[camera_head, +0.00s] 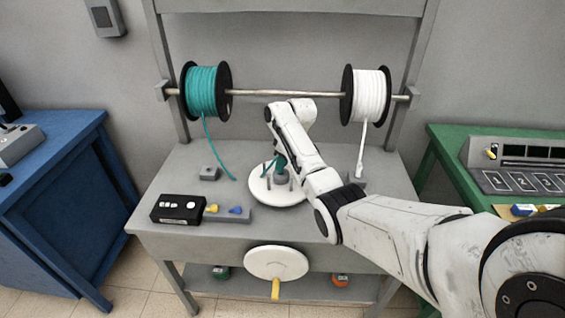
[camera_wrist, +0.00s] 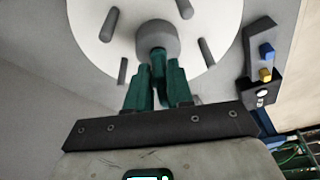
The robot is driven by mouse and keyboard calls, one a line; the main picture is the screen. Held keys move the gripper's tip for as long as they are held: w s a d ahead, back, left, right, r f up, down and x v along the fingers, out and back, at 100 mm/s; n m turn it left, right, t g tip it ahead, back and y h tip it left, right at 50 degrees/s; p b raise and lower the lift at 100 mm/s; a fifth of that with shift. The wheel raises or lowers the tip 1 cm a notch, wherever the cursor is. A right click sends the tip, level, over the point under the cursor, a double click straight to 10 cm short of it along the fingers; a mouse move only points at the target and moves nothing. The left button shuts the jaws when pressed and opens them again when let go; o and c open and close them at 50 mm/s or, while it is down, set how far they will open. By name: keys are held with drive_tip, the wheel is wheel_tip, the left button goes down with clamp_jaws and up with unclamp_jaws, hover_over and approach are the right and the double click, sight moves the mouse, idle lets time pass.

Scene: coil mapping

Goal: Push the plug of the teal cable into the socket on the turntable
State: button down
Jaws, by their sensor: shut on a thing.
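The white turntable (camera_head: 262,190) lies flat on the grey bench, with several grey pegs around a grey central socket (camera_wrist: 157,38). My gripper (camera_head: 279,170) is over the middle of the turntable. In the wrist view its green fingers (camera_wrist: 159,85) are shut on the teal plug (camera_wrist: 158,64). The plug's end meets the socket; how deep it sits I cannot tell. The teal cable (camera_head: 215,152) hangs from the teal spool (camera_head: 201,92) to the bench. Its stretch near the turntable is partly hidden by my arm.
A white spool (camera_head: 368,92) shares the rod, its white cable (camera_head: 361,150) hanging to a grey block behind my arm. A black box (camera_head: 178,208) and a tray (camera_head: 238,219) with yellow and blue pieces stand front left. A white handwheel (camera_head: 276,262) is on the bench front.

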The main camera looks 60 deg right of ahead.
drive_tip(key=shift+f, duration=0.1)
drive_tip(key=c, duration=0.9)
unclamp_jaws()
drive_tip(key=b+v, duration=0.1)
drive_tip(key=v, duration=1)
drive_tip(key=shift+w+a+f, duration=0.1)
drive_tip(key=shift+f, duration=0.05)
